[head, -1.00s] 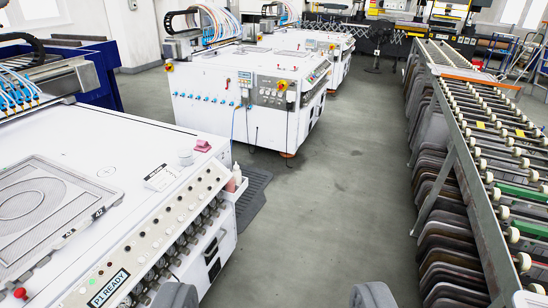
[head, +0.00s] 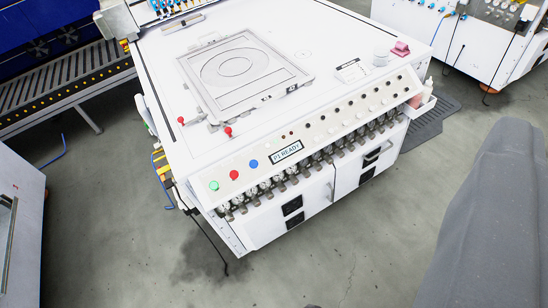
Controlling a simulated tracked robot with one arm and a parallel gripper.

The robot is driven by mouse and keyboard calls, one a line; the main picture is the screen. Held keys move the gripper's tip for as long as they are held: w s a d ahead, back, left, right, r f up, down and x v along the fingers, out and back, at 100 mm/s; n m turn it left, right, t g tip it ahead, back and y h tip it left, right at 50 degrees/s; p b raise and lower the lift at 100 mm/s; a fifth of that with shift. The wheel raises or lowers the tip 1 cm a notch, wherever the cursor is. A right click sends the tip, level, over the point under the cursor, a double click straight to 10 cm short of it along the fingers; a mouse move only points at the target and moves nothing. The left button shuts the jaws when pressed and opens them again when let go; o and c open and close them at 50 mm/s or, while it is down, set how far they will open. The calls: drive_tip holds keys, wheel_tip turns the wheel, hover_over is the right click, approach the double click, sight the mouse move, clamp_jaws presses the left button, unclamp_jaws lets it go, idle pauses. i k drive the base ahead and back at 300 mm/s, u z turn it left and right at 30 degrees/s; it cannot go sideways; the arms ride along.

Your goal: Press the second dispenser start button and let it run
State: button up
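A white machine (head: 160,45) stands in the middle of the head view, with a sloped control panel along its front edge. The panel carries a green button (head: 214,186), a red button (head: 234,175), a blue button (head: 253,164) and a "P1 READY" display (head: 287,152). Right of the display runs a row of small black and pale buttons (head: 350,113). Their labels are too small to read, so I cannot tell which is the second dispenser start. A large grey part of my arm or gripper (head: 485,225) fills the lower right, apart from the panel. No fingertips show.
A row of regulators (head: 280,178) sits under the panel. A second white machine (head: 450,42) stands upper right, a conveyor (head: 65,80) left. Grey floor in front is clear.

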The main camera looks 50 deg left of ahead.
sight(213, 186)
drive_tip(key=z, duration=1.55)
drive_tip(key=k, duration=0.2)
drive_tip(key=u, duration=2.8)
